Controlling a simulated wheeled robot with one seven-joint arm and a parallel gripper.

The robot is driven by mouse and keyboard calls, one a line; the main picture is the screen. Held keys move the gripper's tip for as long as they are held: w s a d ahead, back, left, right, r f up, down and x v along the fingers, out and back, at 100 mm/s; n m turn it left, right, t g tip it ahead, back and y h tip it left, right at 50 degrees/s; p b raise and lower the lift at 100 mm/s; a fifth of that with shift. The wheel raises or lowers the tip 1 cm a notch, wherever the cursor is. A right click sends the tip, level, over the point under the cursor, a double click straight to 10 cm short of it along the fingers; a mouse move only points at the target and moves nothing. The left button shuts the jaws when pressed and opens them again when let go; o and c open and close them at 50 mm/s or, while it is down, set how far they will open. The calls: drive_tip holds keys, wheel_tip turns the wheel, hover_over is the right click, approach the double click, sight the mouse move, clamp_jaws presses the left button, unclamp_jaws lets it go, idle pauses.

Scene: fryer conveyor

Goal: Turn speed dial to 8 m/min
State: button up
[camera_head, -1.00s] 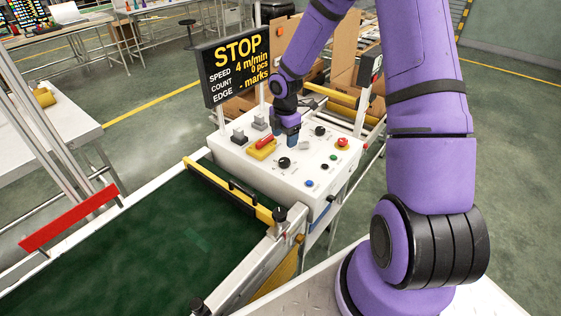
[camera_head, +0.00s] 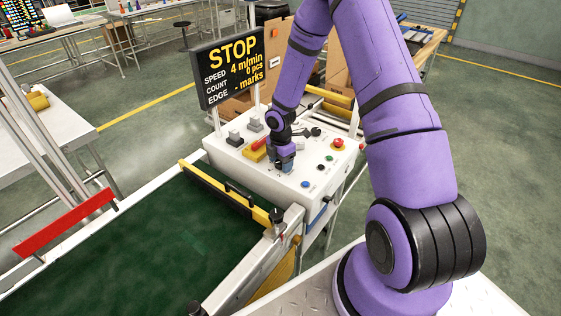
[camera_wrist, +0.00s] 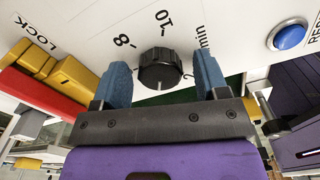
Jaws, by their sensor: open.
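The speed dial (camera_wrist: 158,70) is a round black knob on the white panel, with the numbers 10, 8 and 2 and part of "min" visible around it. A pale mark shows on its lower side in the wrist view. My gripper (camera_wrist: 161,78) is open, with one blue finger on each side of the dial; contact cannot be made out. In the head view my gripper (camera_head: 284,163) is low at the control panel (camera_head: 250,172) and hides the dial. The display (camera_head: 232,68) reads STOP, speed 4 m/min, 0 pcs.
A red handle on a yellow base (camera_head: 255,150), marked LOCK, is close left of my gripper. A red button (camera_head: 338,143), a blue button (camera_head: 305,184) and black knobs share the panel. A yellow bar (camera_head: 230,193) crosses the green belt (camera_head: 150,250) in front.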

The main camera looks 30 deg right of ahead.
drive_tip(key=c, duration=0.9)
